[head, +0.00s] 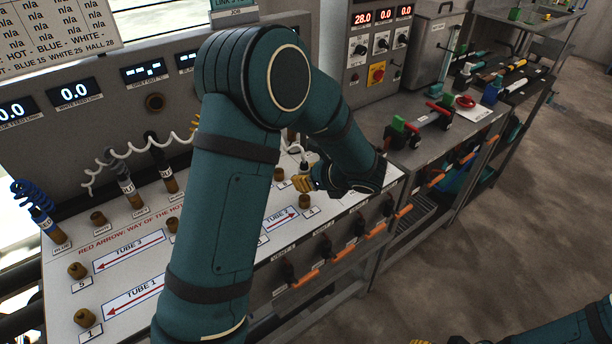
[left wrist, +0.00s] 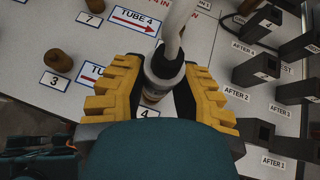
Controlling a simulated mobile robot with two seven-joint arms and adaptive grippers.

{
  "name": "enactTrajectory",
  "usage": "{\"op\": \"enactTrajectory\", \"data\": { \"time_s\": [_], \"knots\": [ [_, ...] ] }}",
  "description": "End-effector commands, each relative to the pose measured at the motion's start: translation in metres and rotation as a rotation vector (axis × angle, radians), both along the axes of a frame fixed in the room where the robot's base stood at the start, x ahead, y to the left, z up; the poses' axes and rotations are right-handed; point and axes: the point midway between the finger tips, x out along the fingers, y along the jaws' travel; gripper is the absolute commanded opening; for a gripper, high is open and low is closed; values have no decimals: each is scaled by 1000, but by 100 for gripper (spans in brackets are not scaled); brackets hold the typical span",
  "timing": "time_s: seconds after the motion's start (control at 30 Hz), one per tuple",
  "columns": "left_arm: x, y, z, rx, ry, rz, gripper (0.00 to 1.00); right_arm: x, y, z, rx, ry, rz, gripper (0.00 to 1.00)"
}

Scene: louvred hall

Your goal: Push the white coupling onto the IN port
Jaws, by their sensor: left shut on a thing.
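My left gripper (left wrist: 160,92) is shut on the white-hosed coupling (left wrist: 164,66), a dark collar with a white hose rising from it. A brass-coloured piece shows just under the collar, above label 4 (left wrist: 148,113); I cannot tell whether the coupling is seated on a port there. In the head view the left gripper (head: 304,184) is partly hidden by my arm, beside the white hose (head: 297,150). I cannot make out a port marked IN in either view. Of my right gripper only a yellow bit (head: 421,342) shows at the bottom edge.
Bare brown ports stand on the white panel, such as port 3 (left wrist: 59,60) and port 7 (left wrist: 96,6). Dark valve blocks (left wrist: 255,70) stand close on the right. Other couplings (head: 127,188) with coiled hoses stand at the left. My left arm hides the panel's middle.

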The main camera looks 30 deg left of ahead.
Motion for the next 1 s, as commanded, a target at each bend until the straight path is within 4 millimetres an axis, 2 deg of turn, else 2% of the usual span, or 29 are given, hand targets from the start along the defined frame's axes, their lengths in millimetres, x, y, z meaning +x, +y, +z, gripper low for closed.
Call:
{"op": "enactTrajectory", "data": {
  "time_s": [0.87,1.0],
  "knots": [
    [0,0,-29,0,0,0,0,0,0,-20,0,0,0,47],
    [0,0,-28,0,0,0,0,0,0,-19,0,0,0,47]
  ]
}}
